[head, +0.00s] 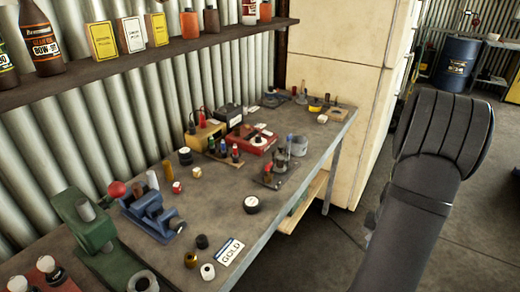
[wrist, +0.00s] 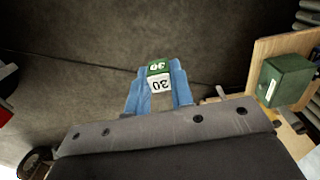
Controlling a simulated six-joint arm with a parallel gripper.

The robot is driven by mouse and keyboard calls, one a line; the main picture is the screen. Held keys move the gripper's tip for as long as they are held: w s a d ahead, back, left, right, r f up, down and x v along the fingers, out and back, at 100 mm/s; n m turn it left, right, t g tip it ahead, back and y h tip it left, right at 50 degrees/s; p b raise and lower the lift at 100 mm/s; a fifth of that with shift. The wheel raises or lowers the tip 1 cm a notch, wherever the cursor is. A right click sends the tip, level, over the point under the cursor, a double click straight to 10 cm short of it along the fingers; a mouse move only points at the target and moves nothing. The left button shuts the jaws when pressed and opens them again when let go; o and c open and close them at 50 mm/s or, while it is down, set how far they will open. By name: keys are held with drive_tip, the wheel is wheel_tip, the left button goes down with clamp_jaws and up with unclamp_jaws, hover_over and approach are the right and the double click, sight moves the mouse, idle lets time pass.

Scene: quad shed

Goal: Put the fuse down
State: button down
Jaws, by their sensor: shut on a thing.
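My gripper (wrist: 158,70) shows in the wrist view, with its two blue fingers shut on a fuse (wrist: 159,83). The fuse is a small block, green on one face and white on another, with "30" on both faces. It sits between the fingertips, over a grey-brown surface; I cannot tell how far above it. In the head view the gripper and fuse are not seen; only my dark arm link shows at the right.
In the head view a crowded grey workbench (head: 228,205) runs along the corrugated wall, below a shelf (head: 150,59) of bottles and boxes. A GOLD card (head: 230,252) lies near its front edge. In the wrist view a green box (wrist: 286,80) is against a wooden board (wrist: 267,48).

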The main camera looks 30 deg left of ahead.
wheel_tip(320, 180, up, 25)
drive_tip(key=w+a+n, duration=0.2)
drive_tip(key=a+n, duration=0.2)
drive_tip(key=a, duration=0.6)
drive_tip(key=w+a+n, duration=0.3)
drive_tip(key=a+n, duration=0.2)
drive_tip(key=a, duration=0.5)
drive_tip(key=n, duration=0.9)
hover_over(231, 178)
wheel_tip(231, 178, down, 12)
drive_tip(key=shift+d+r, duration=0.1)
drive_tip(key=shift+d, duration=0.05)
drive_tip(key=shift+s+a+f, duration=0.1)
drive_tip(key=shift+a+f, duration=0.1)
drive_tip(key=shift+f, duration=1.9)
drive_tip(key=shift+f, duration=0.1)
